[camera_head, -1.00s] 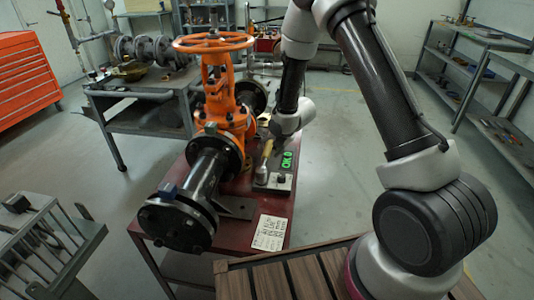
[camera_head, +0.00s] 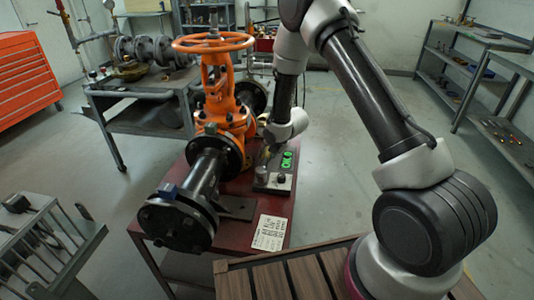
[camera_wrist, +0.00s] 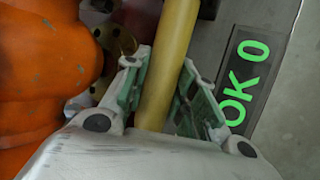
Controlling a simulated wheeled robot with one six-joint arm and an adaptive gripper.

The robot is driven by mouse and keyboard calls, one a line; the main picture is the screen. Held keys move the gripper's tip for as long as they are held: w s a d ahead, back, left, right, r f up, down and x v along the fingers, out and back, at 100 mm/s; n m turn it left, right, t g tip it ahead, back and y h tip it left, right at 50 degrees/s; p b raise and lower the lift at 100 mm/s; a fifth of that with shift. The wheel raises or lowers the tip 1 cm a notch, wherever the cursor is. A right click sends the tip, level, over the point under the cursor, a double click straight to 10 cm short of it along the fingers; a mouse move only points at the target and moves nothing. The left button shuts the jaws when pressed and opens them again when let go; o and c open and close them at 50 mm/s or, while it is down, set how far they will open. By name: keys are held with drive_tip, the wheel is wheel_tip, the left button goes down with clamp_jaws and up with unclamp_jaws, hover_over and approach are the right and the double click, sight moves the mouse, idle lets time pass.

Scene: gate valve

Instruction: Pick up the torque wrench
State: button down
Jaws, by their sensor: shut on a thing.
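The torque wrench has a yellow handle (camera_wrist: 168,65) that runs up through the wrist view between my fingers. My gripper (camera_wrist: 166,82) has one green-padded finger on each side of the handle and is shut on it. In the head view my gripper (camera_head: 267,136) is beside the orange valve, above the red bench. A bit of the torque wrench (camera_head: 263,172) shows below it, near the grey box with the green display. The rest of the wrench is hidden by my gripper.
The orange gate valve (camera_head: 222,110) with its handwheel (camera_head: 213,43) stands close to the left of my gripper. The box's green display (camera_head: 287,160) reads "OK 0" in the wrist view (camera_wrist: 242,85). A paper sheet (camera_head: 270,232) lies at the red bench's front. Floor to the right is clear.

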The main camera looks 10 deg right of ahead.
drive_tip(key=shift+r, duration=0.15)
wheel_tip(320, 180, up, 31)
drive_tip(key=shift+r, duration=0.15)
idle(1.3)
hover_over(267, 148)
wheel_tip(267, 148, down, 7)
idle(0.9)
idle(0.4)
